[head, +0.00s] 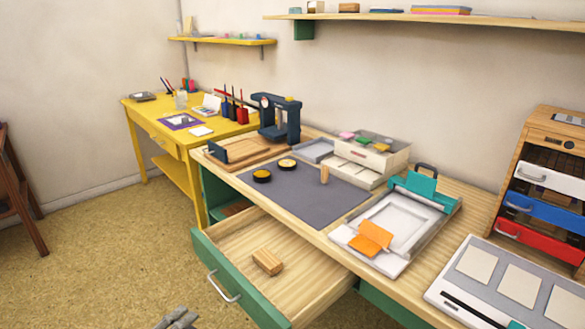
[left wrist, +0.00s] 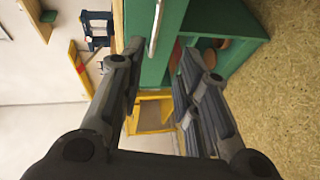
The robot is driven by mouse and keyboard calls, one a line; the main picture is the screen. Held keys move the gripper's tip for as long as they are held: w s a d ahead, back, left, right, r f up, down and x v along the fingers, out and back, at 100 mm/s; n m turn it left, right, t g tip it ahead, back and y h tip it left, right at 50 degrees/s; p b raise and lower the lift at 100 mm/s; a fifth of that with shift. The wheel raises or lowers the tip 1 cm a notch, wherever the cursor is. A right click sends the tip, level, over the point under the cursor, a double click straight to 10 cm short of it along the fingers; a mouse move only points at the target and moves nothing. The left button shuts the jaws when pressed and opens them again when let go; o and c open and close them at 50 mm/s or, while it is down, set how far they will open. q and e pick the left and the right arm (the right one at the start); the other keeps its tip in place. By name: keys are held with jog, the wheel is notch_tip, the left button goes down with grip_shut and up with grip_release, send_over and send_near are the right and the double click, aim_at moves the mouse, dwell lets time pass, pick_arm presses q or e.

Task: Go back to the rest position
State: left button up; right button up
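My left gripper (head: 178,318) shows only in part at the bottom edge of the head view, in front of the open drawer (head: 290,285). In the left wrist view my left gripper (left wrist: 160,60) has its fingers apart with nothing between them. Beyond them are the green drawer front and its handle (left wrist: 155,28). A wooden block (head: 267,262) lies in the drawer. A small wooden stamp (head: 325,174) stands upright there. My right gripper is out of view.
The drawer juts out from the workbench, with its handle (head: 224,287) facing the floor area. A yellow table (head: 150,120) is behind. The floor (head: 110,260) at left is clear.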

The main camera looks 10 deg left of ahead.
pick_arm(q)
jog(key=s+d+f+m+g+y, duration=0.1)
jog(key=s+d+f+m+g, duration=0.25)
jog(key=f, duration=0.85)
jog(key=s+f+m+g+y, duration=0.1)
jog(key=s+f+m+g, duration=0.4)
jog(key=f, duration=0.7)
jog(key=s+d+f+m+g+y, duration=0.1)
jog(key=s+d+f+m+g, duration=0.1)
jog(key=s+d+f+m, duration=0.35)
jog(key=s+d+f+m+g+y, duration=0.1)
jog(key=s+d+f+m+g, duration=0.1)
jog(key=s+f, duration=0.6)
jog(key=s+a+r+g+p, duration=0.1)
jog(key=s+a+r+p, duration=0.1)
jog(key=s+p, duration=1.3)
jog(key=shift+s+a+r, duration=0.2)
jog(key=shift+s+a, duration=0.1)
jog(key=shift+a, duration=0.25)
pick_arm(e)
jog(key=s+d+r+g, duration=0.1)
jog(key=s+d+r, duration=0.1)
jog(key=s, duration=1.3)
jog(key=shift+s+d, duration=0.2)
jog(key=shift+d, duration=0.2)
pick_arm(q)
jog(key=shift+g, duration=0.25)
